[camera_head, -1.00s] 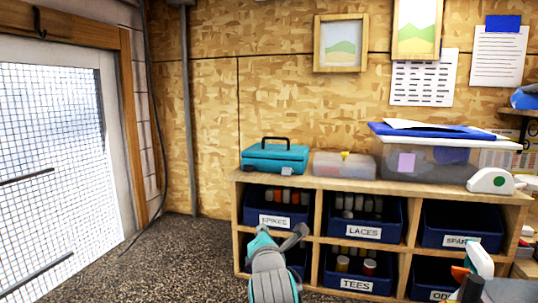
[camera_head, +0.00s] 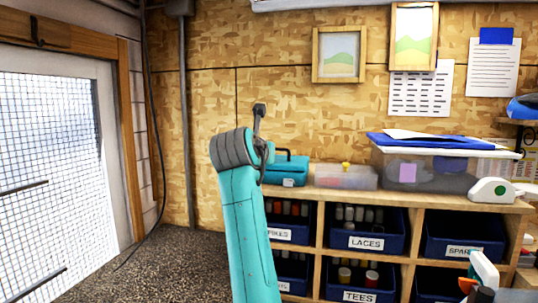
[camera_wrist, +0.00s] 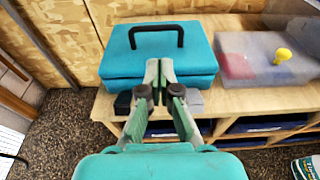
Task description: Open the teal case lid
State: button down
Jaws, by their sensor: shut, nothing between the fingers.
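The teal case (camera_head: 292,175) stands on the left end of the wooden shelf top, its left part hidden behind my raised arm in the head view. In the wrist view the case (camera_wrist: 116,66) looks shut, with a black handle (camera_wrist: 153,29) on its lid. A dark piece (camera_wrist: 122,103) and a grey piece (camera_wrist: 194,103) show at its front. My gripper (camera_wrist: 159,66) is shut and empty, its fingertips overlapping the front of the case in the wrist view. I cannot tell whether they touch it. In the head view the fingertips are not clear.
A clear box with a yellow knob (camera_head: 345,176) stands just right of the case. Blue labelled bins (camera_head: 366,228) fill the shelf below. The floor to the left is clear.

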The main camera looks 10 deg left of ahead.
jog(key=w, duration=0.2)
jog(key=w+f, duration=0.1)
jog(key=w, duration=0.5)
jog(key=shift+d+f, duration=0.2)
jog(key=shift+f, duration=0.1)
